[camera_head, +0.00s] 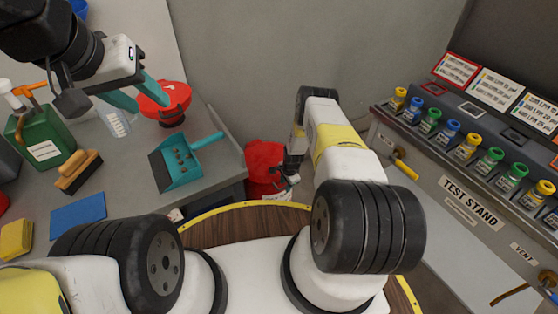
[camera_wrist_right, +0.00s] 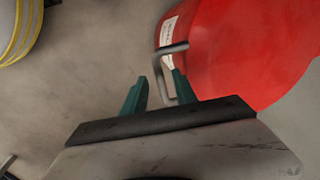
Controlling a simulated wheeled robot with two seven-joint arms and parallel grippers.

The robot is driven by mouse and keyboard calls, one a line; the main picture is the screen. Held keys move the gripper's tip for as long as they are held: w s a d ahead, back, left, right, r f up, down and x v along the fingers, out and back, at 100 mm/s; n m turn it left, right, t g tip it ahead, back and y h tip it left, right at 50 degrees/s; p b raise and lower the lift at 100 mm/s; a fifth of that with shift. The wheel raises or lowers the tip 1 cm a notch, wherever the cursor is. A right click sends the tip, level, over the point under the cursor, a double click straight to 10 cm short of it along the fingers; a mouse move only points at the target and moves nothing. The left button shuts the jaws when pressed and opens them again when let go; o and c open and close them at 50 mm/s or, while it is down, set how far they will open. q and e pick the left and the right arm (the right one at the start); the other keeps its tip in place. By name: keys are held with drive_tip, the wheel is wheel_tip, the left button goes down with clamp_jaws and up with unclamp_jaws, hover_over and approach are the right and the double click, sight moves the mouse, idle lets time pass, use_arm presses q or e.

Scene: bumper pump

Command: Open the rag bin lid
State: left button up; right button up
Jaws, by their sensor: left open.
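The red rag bin (camera_head: 262,156) stands on the floor in the gap right of the grey workbench. It also fills the upper right of the right wrist view (camera_wrist_right: 245,50). Its red top shows and I see no opening in it. A grey bent handle (camera_wrist_right: 172,48) sticks out from it beside a white label. My right gripper (camera_wrist_right: 158,92) is open at the bin, with the handle's end between its teal fingers, close to the right finger. I cannot tell if they touch. In the head view, the arm partly hides this gripper (camera_head: 289,176). My left gripper (camera_head: 138,95) is open and empty above the workbench.
The workbench holds a red funnel-like container (camera_head: 166,103), a teal dustpan (camera_head: 182,162), a brush (camera_head: 79,172), a green jug (camera_head: 42,132) and a blue cloth (camera_head: 78,215). The test stand (camera_head: 450,180) with several coloured-cap bottles bounds the right side.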

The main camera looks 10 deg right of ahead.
drive_tip(key=shift+f, duration=0.3)
clamp_jaws()
idle(1.3)
